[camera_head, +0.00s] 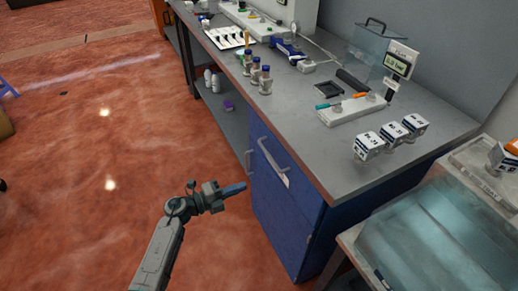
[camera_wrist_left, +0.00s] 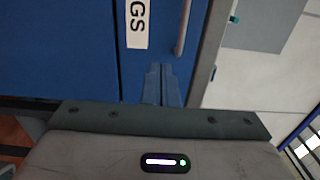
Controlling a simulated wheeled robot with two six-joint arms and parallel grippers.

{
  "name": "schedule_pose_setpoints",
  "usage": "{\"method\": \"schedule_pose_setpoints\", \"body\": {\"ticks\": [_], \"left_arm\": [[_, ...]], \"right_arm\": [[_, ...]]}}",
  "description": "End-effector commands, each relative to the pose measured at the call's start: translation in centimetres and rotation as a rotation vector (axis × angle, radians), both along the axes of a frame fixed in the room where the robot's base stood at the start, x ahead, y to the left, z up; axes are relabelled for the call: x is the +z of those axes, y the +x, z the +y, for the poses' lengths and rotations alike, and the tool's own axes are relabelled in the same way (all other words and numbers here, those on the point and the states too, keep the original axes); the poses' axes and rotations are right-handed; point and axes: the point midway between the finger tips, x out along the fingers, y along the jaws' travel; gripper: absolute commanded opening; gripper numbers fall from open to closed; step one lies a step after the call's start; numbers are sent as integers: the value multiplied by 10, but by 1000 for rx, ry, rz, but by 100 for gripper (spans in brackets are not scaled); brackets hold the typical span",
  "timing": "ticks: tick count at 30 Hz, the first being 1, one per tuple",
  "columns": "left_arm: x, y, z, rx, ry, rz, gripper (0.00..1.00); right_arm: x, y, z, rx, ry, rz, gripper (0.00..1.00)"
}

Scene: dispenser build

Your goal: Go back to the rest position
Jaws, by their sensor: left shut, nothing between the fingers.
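My left gripper (camera_head: 236,189) is shut and empty. Its arm comes in from the bottom left in the head view, and the fingers point right toward the blue cabinet under the bench. In the left wrist view the closed fingertips (camera_wrist_left: 162,84) show side by side in front of the blue drawer front (camera_wrist_left: 70,50). I cannot tell whether they touch it. My right gripper is not in view.
A grey lab bench (camera_head: 300,115) carries bottles, tools and several white labelled boxes (camera_head: 390,137). The blue cabinet (camera_head: 285,205) has a drawer handle (camera_head: 272,152) near my left gripper. A clear-lidded bin (camera_head: 430,235) stands at the lower right. The reddish floor (camera_head: 90,150) at the left is mostly clear.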

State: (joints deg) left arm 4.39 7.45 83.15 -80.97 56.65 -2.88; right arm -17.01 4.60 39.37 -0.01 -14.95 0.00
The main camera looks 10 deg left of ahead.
Motion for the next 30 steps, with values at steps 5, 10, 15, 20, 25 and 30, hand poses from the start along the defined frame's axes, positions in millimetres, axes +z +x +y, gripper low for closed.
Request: {"method": "schedule_pose_setpoints", "body": {"ticks": [5,10,15,20,25,30], "left_arm": [[-1,0,1,4,-5,4,0],[-40,-2,18,138,-129,130,0],[-145,-26,68,483,-363,444,0],[-246,-80,112,791,-499,728,0],[-340,-165,146,1089,-579,1007,0],[-414,-270,165,1370,-618,1272,0]], "right_arm": [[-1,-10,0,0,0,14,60],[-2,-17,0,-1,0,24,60],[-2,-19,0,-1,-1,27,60],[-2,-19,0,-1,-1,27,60],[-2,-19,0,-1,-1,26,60],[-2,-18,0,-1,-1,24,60]]}}
